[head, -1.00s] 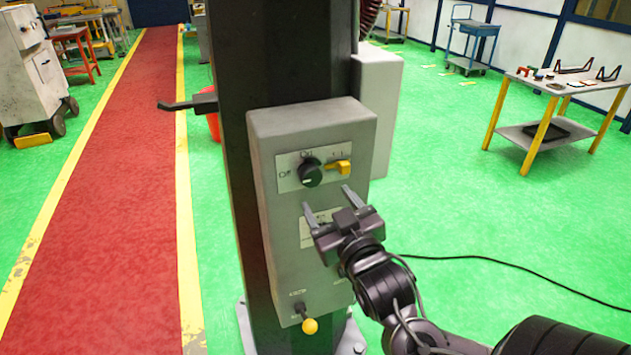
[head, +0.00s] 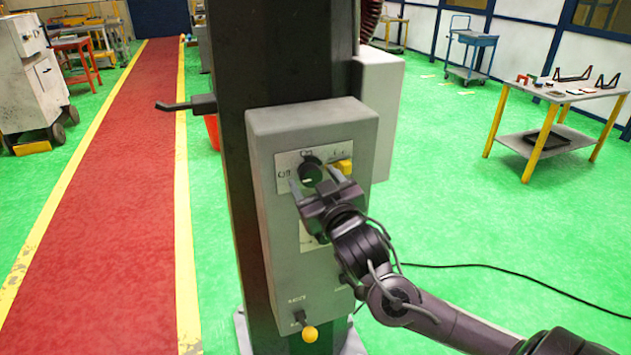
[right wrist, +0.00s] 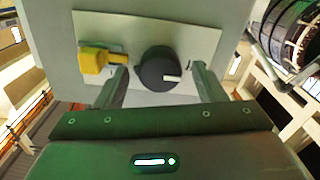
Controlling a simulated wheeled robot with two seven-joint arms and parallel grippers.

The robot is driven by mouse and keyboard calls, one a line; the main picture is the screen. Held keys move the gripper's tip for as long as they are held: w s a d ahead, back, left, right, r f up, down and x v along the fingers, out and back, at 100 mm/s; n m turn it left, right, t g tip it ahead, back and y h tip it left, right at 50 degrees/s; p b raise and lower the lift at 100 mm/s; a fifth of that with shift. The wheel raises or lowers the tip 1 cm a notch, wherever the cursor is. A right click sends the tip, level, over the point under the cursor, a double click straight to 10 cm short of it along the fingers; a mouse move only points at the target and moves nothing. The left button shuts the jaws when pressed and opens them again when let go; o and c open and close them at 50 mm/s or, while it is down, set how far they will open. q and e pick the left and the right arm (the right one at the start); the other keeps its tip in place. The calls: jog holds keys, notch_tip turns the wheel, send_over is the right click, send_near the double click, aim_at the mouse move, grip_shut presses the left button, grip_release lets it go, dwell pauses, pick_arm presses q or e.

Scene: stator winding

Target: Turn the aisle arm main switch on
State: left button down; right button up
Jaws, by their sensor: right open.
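The grey control box (head: 275,240) is fixed to the dark column. Its upper plate carries a black rotary knob (head: 311,172) with a white mark and a yellow lever (head: 344,166) to its right. In the right wrist view the knob (right wrist: 158,70) sits between my fingers, with the yellow lever (right wrist: 94,60) outside them at left. My right gripper (head: 314,181) is open, its fingers on either side of the knob; I cannot tell whether they touch it. The gripper partly hides the knob in the head view. My left gripper is not in view.
A yellow-tipped lever (head: 309,333) sticks out low on the box. A black cable (head: 500,268) lies on the green floor. A work table (head: 560,92) stands at the right.

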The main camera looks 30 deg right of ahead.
jog(key=c, duration=1)
jog(key=shift+o, duration=0.2)
jog(key=m+p, duration=0.2)
jog(key=m, duration=0.1)
jog(key=shift+m, duration=0.4)
jog(key=m+p, duration=0.2)
jog(key=m, duration=0.2)
jog(key=shift+m, duration=0.3)
jog(key=m+p, duration=0.1)
jog(key=m, duration=0.3)
jog(key=shift+m+p, duration=0.5)
jog(key=shift+m, duration=2.2)
